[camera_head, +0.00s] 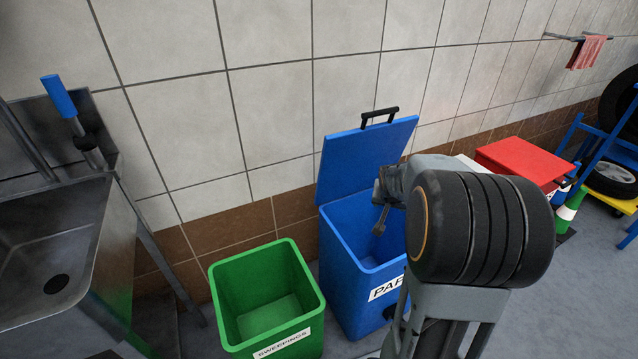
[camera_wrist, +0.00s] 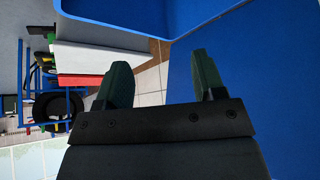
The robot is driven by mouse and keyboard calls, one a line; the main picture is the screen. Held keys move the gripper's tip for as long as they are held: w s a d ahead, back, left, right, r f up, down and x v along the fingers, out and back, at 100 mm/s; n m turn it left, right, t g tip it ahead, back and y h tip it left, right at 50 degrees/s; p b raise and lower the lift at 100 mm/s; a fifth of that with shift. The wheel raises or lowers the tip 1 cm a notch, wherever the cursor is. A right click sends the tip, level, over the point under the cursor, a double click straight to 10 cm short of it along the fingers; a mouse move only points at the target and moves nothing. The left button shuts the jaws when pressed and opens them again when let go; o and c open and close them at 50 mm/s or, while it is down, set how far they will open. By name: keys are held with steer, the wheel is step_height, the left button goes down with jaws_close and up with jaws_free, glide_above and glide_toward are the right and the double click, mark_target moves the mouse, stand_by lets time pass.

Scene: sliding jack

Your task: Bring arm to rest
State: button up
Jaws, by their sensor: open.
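My arm reaches over the blue bin (camera_head: 340,270), labelled as a paper bin, whose lid (camera_head: 350,165) with a black handle stands raised against the tiled wall. In the wrist view, my gripper (camera_wrist: 163,80) is open, its two dark green fingers apart with nothing between them. Blue bin surfaces (camera_wrist: 250,80) show beside and beyond the fingers there. In the head view my gripper is near the bin's opening, mostly hidden behind my own arm. The inside of the bin is partly hidden by my arm.
A green open bin (camera_head: 310,290) labelled for sweepings stands left of the blue bin and looks empty. A steel sink (camera_head: 50,235) is at far left. A red-topped box (camera_head: 525,158) and a green-white cone (camera_head: 568,212) stand at right. Floor at right front is clear.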

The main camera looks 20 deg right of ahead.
steer(key=s+a+r+n+y+p, duration=0.1)
steer(key=s+a+r+n+p, duration=0.1)
steer(key=s+a+r+p, duration=0.3)
steer(key=s+a+r+n+g+y+p, duration=0.1)
steer(key=s+a+r+n+p, duration=0.1)
steer(key=s+a+r+p, duration=0.3)
steer(key=s+a+r+n+y+p, duration=0.1)
steer(key=s+a+r+p, duration=0.4)
steer(key=a+r+p, duration=0.5)
step_height(320, 180, up, 13)
steer(key=n+p, duration=0.1)
steer(key=p, duration=0.7)
steer(key=shift+s+a+n+g+y+p, duration=0.25)
steer(key=shift+a+n+g+y+p, duration=0.05)
steer(key=shift+a+n+y, duration=0.1)
steer(key=shift+s+a+r+p, duration=0.3)
steer(key=shift+s+r, duration=0.05)
steer(key=shift+s, duration=0.1)
steer(key=shift+c, duration=0.3)
